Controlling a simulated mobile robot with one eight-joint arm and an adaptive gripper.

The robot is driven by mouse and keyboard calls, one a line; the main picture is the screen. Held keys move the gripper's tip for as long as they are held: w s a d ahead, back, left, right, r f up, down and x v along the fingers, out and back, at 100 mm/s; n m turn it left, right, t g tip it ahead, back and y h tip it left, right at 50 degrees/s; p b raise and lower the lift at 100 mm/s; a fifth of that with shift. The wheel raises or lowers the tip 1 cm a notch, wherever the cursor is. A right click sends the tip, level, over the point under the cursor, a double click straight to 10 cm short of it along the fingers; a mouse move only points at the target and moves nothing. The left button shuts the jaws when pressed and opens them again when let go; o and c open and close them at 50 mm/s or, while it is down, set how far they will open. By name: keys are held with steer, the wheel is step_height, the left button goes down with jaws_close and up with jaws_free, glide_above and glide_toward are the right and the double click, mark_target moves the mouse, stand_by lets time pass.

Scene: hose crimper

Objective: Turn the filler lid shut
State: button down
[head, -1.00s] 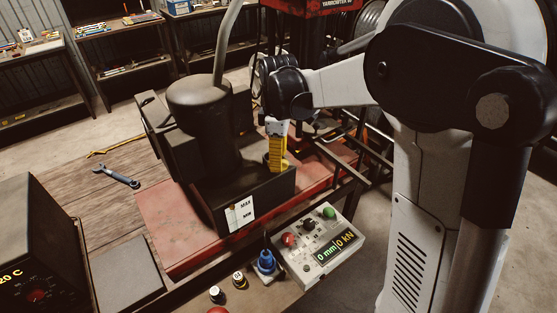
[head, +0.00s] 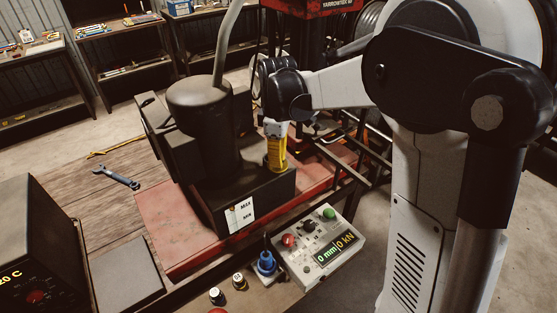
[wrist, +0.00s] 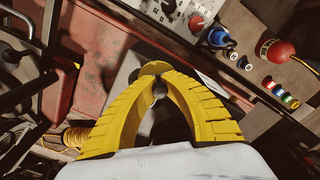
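The black tank (head: 262,195) of the machine carries a white label marked MAX and MIN on its front. My gripper (head: 277,166) has yellow ribbed fingers and points down onto the tank top. In the wrist view, my gripper (wrist: 160,78) has its fingertips drawn close together. In the head view the lid is hidden behind the fingers.
A dark cylinder (head: 205,125) with a hose stands left of my gripper. A wrench (head: 116,178) lies on the wooden bench at left.

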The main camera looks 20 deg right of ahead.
steer(key=m, duration=0.1)
steer(key=w+m, duration=0.1)
steer(key=m, duration=0.1)
steer(key=shift+a, duration=0.3)
steer(key=m, duration=0.1)
steer(key=w+m, duration=0.1)
steer(key=m, duration=0.1)
steer(key=shift+a+m, duration=0.2)
steer(key=shift+m, duration=0.1)
steer(key=m, duration=0.1)
steer(key=w+m, duration=0.1)
steer(key=m, duration=0.1)
steer(key=shift+w+m+b, duration=0.15)
steer(key=shift+m+b, duration=0.15)
steer(key=shift+b, duration=0.05)
steer(key=shift+w+d+m, duration=0.1)
steer(key=shift+w+m, duration=0.2)
steer(key=shift+m, duration=0.55)
steer(key=shift+w+m, duration=0.25)
steer(key=shift+m, duration=0.6)
steer(key=shift+r, duration=0.1)
steer(key=c, duration=1.3)
jaws_free()
steer(key=shift+c, duration=0.2)
step_height(320, 180, up, 12)
